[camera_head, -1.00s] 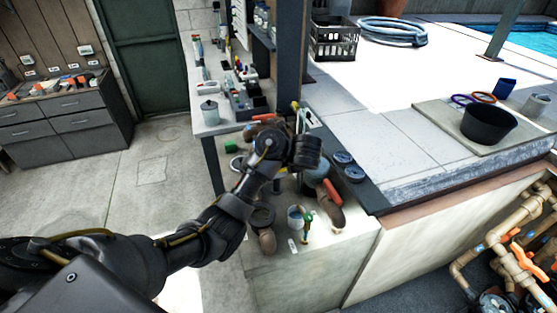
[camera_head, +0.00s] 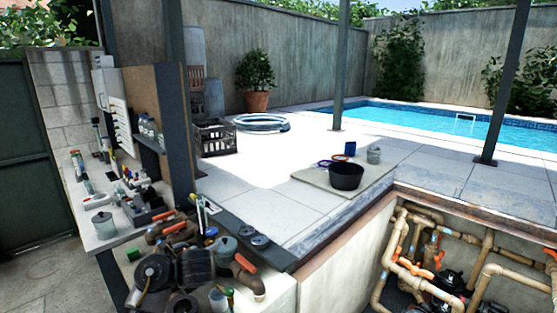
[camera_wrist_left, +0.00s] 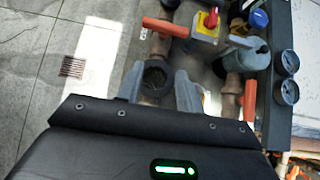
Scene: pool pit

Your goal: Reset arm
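My left gripper (camera_wrist_left: 160,78) shows in the left wrist view with its two grey fingers apart. A dark round pipe end (camera_wrist_left: 155,77) shows between and beyond the fingers; I cannot tell whether they touch it. In the head view my left arm's wrist is at the lower left, over the workbench (camera_head: 275,288) with the pipe parts, and its fingertips are hidden. My right arm and gripper are in neither view.
A tool counter (camera_head: 95,228) stands to the left. A black bowl (camera_head: 346,176) sits on the paved deck, and pipework (camera_head: 400,250) fills the pit at right.

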